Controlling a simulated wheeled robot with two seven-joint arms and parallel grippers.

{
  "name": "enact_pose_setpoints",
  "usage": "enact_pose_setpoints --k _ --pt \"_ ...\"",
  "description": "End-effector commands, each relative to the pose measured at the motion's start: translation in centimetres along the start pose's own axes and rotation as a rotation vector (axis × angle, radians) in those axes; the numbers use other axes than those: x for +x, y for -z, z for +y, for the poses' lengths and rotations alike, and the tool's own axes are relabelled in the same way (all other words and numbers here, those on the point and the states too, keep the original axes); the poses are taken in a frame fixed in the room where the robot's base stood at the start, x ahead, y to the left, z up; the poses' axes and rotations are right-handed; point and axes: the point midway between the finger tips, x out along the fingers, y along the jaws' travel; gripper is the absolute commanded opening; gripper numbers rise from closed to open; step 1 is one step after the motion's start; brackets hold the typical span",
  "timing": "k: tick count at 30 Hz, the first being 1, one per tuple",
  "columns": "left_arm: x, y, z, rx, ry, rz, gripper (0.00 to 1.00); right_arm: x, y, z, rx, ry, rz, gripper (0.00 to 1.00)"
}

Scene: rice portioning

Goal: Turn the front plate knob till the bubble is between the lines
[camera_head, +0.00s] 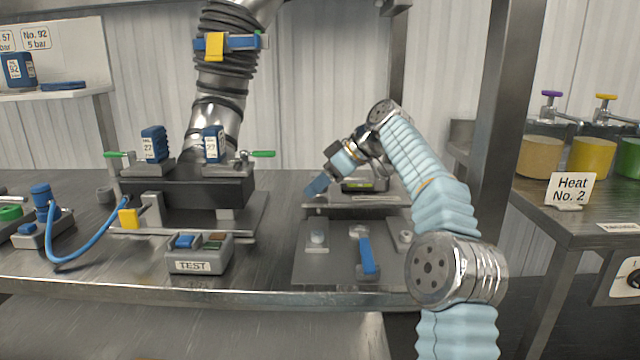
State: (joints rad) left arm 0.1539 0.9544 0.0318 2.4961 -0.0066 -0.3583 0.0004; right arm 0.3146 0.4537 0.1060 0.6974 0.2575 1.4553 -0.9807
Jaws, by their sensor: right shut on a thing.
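A grey plate (345,201) lies at the middle right of the bench, with a bubble level (366,184) on it that shows a small yellow-green vial. The vial is small and partly behind my right arm, so I cannot tell where the bubble stands against the lines. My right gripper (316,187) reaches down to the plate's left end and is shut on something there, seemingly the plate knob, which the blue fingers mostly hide. My left gripper is not in view.
In front lies a flat base (335,268) with small posts and a blue-handled lever (366,252). Left of it stand a TEST box (197,266) and a dark block fixture (190,192) with blue blocks and green-handled clamps. A metal post (492,130) rises at right.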

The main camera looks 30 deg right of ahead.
Motion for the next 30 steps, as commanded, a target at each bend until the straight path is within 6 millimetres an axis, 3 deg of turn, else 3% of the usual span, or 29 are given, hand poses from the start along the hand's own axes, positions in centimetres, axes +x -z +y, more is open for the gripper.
enact_pose_setpoints --k 12,13,17,26,30 --pt "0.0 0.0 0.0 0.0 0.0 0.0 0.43 0.0 0.1 0.0 -0.004 0.001 0.002 0.14" --pt "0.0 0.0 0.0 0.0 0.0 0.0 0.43 0.0 0.1 0.0 -0.004 0.001 0.002 0.49" --pt "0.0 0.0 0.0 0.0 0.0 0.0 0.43 0.0 0.1 0.0 -0.004 0.002 0.001 0.69" --pt "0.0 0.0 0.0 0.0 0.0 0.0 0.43 -0.1 0.1 -0.1 -0.004 0.003 0.0 0.69" --pt "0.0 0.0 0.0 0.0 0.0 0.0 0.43 -0.6 1.0 -1.2 -0.005 0.003 0.001 0.69"
